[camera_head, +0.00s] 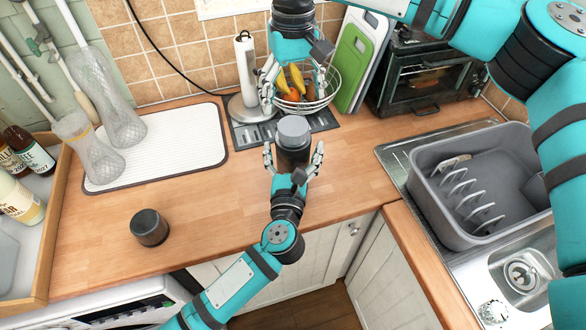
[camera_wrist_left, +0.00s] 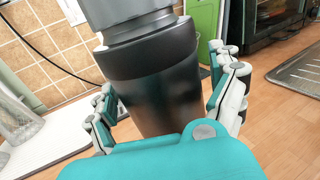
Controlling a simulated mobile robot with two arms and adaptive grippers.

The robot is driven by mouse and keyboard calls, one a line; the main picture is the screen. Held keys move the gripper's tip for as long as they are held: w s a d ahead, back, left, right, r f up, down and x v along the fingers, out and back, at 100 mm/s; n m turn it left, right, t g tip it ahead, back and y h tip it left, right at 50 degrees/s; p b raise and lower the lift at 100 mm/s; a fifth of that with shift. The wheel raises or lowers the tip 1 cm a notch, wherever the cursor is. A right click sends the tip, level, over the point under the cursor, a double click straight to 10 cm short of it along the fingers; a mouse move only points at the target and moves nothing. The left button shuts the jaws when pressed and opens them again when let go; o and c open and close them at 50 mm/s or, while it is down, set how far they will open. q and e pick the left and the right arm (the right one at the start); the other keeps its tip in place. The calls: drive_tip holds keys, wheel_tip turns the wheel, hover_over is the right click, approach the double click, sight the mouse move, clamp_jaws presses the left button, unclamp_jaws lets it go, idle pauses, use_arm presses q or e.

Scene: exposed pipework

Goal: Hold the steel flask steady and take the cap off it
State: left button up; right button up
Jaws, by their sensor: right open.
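The flask (camera_head: 292,158) stands upright on the wooden counter, with a dark steel body and a grey cap (camera_head: 293,127) on top. In the left wrist view the flask body (camera_wrist_left: 160,85) fills the middle and the cap (camera_wrist_left: 135,12) is cut by the top edge. My left gripper (camera_head: 293,155) has its fingers on either side of the body, open, with small gaps showing. Its fingers also show in the left wrist view (camera_wrist_left: 168,92). My right gripper (camera_head: 294,88) points down, open and empty, above and behind the cap.
A dark round container (camera_head: 149,227) stands at the left front. Behind are a paper-towel stand (camera_head: 246,75), a wire fruit basket (camera_head: 325,88) and a green board (camera_head: 358,60). A grey dish rack (camera_head: 450,190) stands at right by the sink.

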sight(293, 125)
use_arm(q)
clamp_jaws()
use_arm(e)
drive_tip(key=m, duration=1.2)
drive_tip(key=shift+m, duration=0.4)
drive_tip(key=m, duration=0.6)
drive_tip(key=shift+a, duration=0.1)
drive_tip(key=m, duration=0.6)
drive_tip(key=shift+m, duration=0.3)
drive_tip(key=m, duration=1.4)
drive_tip(key=shift+m, duration=0.4)
drive_tip(key=m, duration=1.3)
drive_tip(key=shift+f+m, duration=0.15)
drive_tip(key=shift+m, duration=0.15)
drive_tip(key=shift+f, duration=3.9)
